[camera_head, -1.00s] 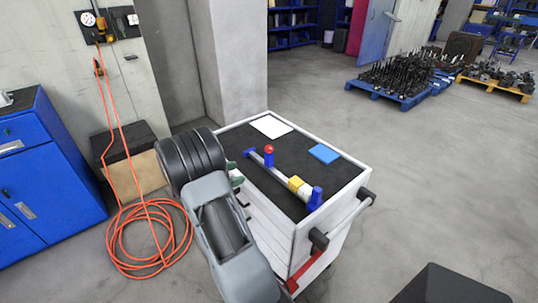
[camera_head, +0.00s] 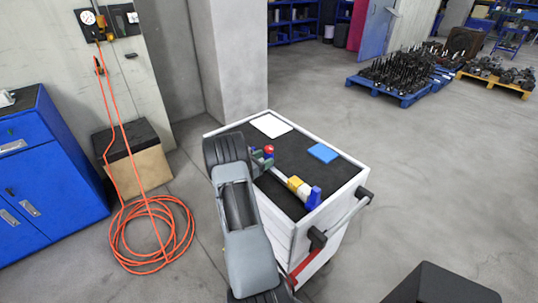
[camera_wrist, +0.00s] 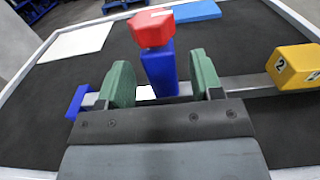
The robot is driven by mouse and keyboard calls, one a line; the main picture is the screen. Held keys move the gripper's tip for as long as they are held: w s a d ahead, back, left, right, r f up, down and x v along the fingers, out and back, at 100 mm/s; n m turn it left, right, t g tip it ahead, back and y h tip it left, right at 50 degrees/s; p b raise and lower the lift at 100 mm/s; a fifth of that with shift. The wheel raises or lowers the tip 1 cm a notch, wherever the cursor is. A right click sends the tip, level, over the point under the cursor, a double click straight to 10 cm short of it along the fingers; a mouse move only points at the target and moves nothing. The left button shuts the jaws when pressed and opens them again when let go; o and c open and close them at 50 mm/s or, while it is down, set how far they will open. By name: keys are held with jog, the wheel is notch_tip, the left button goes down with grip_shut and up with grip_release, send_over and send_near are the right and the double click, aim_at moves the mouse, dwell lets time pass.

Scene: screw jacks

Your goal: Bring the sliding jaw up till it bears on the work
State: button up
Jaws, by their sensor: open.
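The sliding jaw is a blue upright block with a red knob on top (camera_head: 269,150), on a pale bar (camera_head: 280,174) lying on the cart. In the wrist view the sliding jaw (camera_wrist: 160,70) stands between the two green fingers of my gripper (camera_wrist: 162,80), with space on both sides. My gripper (camera_head: 262,158) is open around the jaw, not shut on it. The work, a yellow block (camera_head: 295,183) with a white part beside it (camera_head: 304,190), sits against the blue end jaw (camera_head: 314,198). A clear stretch of bar separates the sliding jaw from the yellow block (camera_wrist: 294,67).
The cart (camera_head: 345,190) has a dark top, with a white sheet (camera_head: 271,125) and a blue pad (camera_head: 323,153) beyond the bar. A blue stop (camera_wrist: 77,101) is at the bar's left end. An orange hose (camera_head: 150,235) lies coiled on the floor.

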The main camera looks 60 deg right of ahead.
jog(key=shift+x, duration=1.45)
grip_shut()
